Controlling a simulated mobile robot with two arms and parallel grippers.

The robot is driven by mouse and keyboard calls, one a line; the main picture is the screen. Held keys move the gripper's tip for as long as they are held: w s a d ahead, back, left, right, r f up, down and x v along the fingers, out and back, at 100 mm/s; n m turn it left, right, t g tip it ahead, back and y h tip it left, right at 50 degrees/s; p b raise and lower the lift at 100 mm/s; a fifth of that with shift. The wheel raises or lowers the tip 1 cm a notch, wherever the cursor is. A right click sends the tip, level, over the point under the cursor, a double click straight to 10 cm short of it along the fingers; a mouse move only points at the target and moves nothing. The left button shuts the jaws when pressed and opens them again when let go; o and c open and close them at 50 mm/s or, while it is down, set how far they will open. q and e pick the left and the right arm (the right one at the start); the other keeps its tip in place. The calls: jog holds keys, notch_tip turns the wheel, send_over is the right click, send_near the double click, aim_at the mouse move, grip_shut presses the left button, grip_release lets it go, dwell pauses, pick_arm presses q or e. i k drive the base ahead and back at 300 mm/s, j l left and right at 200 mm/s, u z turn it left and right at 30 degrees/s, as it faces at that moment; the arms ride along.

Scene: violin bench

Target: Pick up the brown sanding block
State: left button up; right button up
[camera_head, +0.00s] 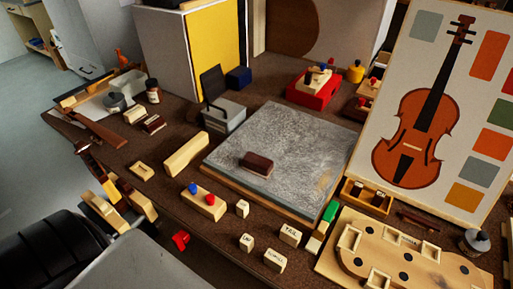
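A dark brown block (257,163), which looks like the sanding block, lies flat on the large grey slab (305,140) in the middle of the bench. Its top and near side are in full view and nothing covers it. A second small dark brown block (153,124) lies at the left beside a pale block. I cannot make out either of my grippers in the head view, and nothing touches the block on the slab.
A pale wooden bar (186,154) and a block with blue and red knobs (205,203) lie left of the slab. Small labelled blocks (290,235) stand in front. A violin board (435,110) stands at the right. A red box (314,90) sits behind.

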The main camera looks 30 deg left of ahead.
aim_at(261, 166)
jog(key=u, duration=1)
